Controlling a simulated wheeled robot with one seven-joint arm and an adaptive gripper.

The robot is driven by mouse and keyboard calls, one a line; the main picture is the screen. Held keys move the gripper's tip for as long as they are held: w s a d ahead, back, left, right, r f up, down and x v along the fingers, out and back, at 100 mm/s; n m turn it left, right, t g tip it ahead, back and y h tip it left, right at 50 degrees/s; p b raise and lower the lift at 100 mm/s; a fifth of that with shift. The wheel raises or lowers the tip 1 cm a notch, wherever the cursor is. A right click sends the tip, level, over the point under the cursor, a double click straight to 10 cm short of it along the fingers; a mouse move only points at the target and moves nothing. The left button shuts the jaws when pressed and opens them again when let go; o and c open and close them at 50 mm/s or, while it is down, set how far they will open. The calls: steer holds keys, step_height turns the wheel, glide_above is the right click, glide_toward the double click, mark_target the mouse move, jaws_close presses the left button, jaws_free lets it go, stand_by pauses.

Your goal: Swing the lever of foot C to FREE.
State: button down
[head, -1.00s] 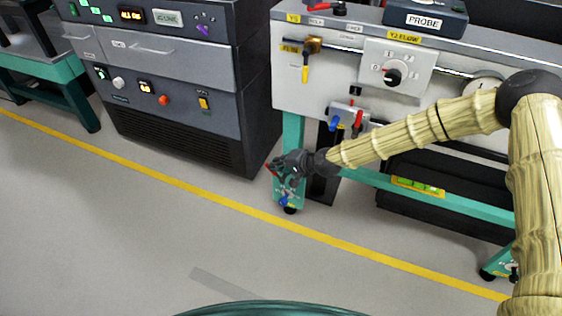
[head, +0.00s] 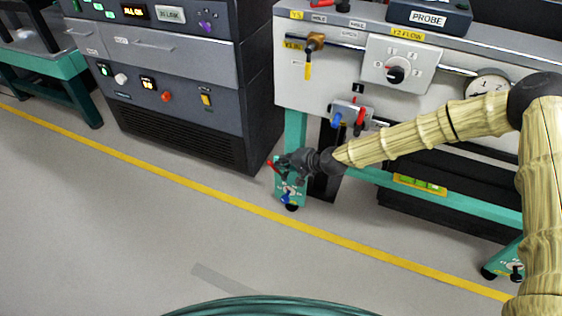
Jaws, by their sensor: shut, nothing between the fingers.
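A teal foot plate (head: 297,188) with pale markings stands at the bottom of the bench's near left leg, on a black caster. A blue lever (head: 286,198) shows low on it. A red lever-like piece (head: 272,166) sticks out to the upper left of the plate, right at my fingertips. My gripper (head: 281,164) is shut and dark, in front of the upper part of this foot and hiding some of it. I cannot tell whether it touches the red piece. Another teal foot (head: 507,262) shows at the lower right, partly behind my arm. The foot letters are too small to read.
The bench front carries a yellow-handled valve (head: 307,68), a dial (head: 396,74) and a small block with red and blue handles (head: 350,114). A teal crossbar (head: 450,197) runs low beneath. A dark cabinet (head: 190,110) stands left. The floor in front is clear.

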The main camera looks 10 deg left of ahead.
steer(key=shift+r, duration=0.15)
steer(key=a+r+p+v, duration=0.15)
steer(key=p+v, duration=0.25)
steer(key=v, duration=1)
steer(key=s+d+f+n+g+h, duration=0.1)
steer(key=s+d+f+g+h, duration=0.1)
steer(key=s+f, duration=0.7)
steer(key=s+d+f+g+h, duration=0.1)
steer(key=s+f, duration=0.5)
steer(key=s, duration=0.5)
steer(key=s+d+f+n+g+h, duration=0.1)
steer(key=s+d+f+h, duration=0.15)
steer(key=s+d, duration=0.75)
steer(key=s+d+f+n+g+h, duration=0.15)
steer(key=s+d+h, duration=0.25)
steer(key=s+d, duration=0.7)
step_height(320, 180, up, 25)
steer(key=p, duration=2.6)
steer(key=shift+w+a, duration=0.15)
steer(key=shift+a, duration=0.05)
steer(key=shift+f, duration=0.1)
